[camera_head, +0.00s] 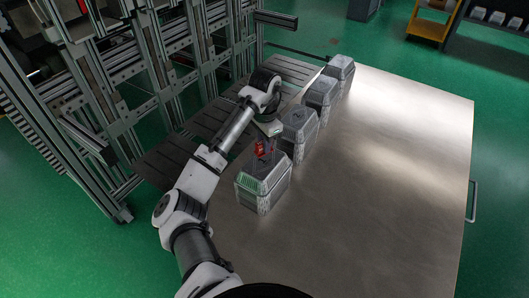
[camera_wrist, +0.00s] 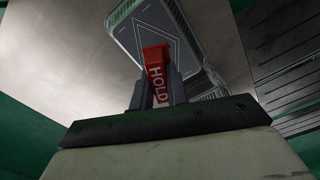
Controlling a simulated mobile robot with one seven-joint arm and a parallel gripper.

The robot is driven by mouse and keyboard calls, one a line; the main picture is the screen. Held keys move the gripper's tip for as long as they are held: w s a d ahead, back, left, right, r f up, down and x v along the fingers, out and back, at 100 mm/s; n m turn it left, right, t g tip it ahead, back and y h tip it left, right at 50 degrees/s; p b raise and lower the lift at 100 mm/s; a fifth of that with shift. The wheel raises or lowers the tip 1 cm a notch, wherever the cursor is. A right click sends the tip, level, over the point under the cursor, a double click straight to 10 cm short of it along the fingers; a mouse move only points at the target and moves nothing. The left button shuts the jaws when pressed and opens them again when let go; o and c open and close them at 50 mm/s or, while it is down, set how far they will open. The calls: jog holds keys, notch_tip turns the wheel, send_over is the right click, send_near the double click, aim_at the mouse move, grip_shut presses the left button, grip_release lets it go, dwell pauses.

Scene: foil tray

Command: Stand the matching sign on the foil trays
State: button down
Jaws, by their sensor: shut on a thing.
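A red sign (camera_wrist: 156,68) with white letters reading HOLD is between the fingers of my gripper (camera_wrist: 157,92) in the wrist view. In the head view, my gripper (camera_head: 264,150) holds the red sign above or beside the far end of the nearest foil tray stack (camera_head: 262,187); I cannot tell the exact gap. More silver foil tray stacks (camera_head: 298,131) stand behind it in a row. In the wrist view, a foil tray (camera_wrist: 185,28) with an embossed pointed outline lies beyond the sign, partly hidden by it and the fingers.
The stacks stand along the left side of a metal table (camera_head: 390,165), whose right part is clear. A dark slatted surface (camera_head: 185,153) and a metal frame (camera_head: 120,90) lie to the left. The nearest stack shows a green patch on its left top edge.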

jog(key=shift+f, duration=2.2)
jog(key=c, duration=1.4)
grip_release()
jog(key=shift+f, duration=0.15)
jog(key=shift+o, duration=0.2)
notch_tip(320, 180, up, 12)
jog(key=shift+r, duration=0.2)
